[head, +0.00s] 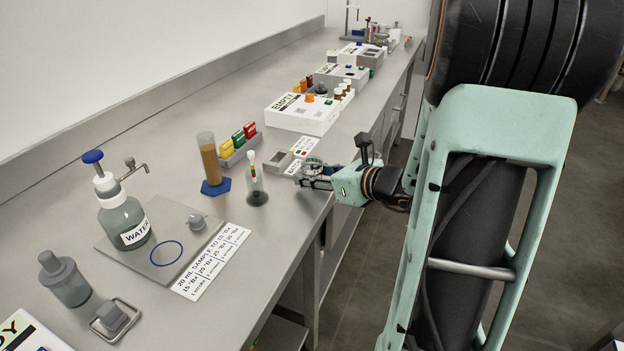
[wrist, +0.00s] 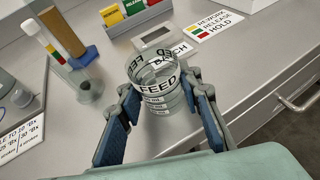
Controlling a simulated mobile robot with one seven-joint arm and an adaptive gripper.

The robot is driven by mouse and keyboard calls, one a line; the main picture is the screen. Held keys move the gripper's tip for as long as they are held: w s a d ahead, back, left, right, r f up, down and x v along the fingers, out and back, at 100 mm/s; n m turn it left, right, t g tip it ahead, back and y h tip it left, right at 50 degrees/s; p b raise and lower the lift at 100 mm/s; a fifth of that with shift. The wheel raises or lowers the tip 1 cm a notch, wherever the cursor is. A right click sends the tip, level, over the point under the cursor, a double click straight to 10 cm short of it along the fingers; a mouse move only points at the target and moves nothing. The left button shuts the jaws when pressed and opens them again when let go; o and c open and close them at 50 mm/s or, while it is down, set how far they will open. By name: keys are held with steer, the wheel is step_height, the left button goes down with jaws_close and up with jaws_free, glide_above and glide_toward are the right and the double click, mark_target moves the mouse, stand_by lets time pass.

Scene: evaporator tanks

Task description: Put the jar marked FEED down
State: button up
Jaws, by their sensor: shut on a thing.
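The FEED jar (wrist: 158,88) is a clear glass jar with a white band lettered FEED and smaller marked bands below. It stands roughly upright between the blue-padded fingers of my gripper (wrist: 160,115), which is shut on it. In the head view, my gripper (head: 316,182) reaches in from the right over the front edge of the bench (head: 238,198). The jar (head: 312,165) shows there as a small clear rim at the fingers, beside a grey flat device (head: 280,164). I cannot tell whether its base touches the bench.
A REWORK/RELEASE/HOLD card (wrist: 215,26) lies behind the jar. A hydrometer in a clear cylinder (head: 257,185), a brown-filled cylinder (head: 209,160) and a WATER bottle (head: 123,215) stand to the left. A white EMPTY box (head: 302,118) is farther back. Bare bench lies near the front edge.

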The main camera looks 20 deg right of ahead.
steer(key=shift+f, duration=0.15)
steer(key=shift+f, duration=0.15)
steer(key=o, duration=1.3)
steer(key=shift+r, duration=0.25)
steer(key=shift+s+d+r, duration=0.1)
steer(key=shift+s+r, duration=0.1)
steer(key=shift+s, duration=0.05)
steer(key=p+v, duration=0.2)
steer(key=v, duration=0.9)
steer(key=shift+s, duration=0.2)
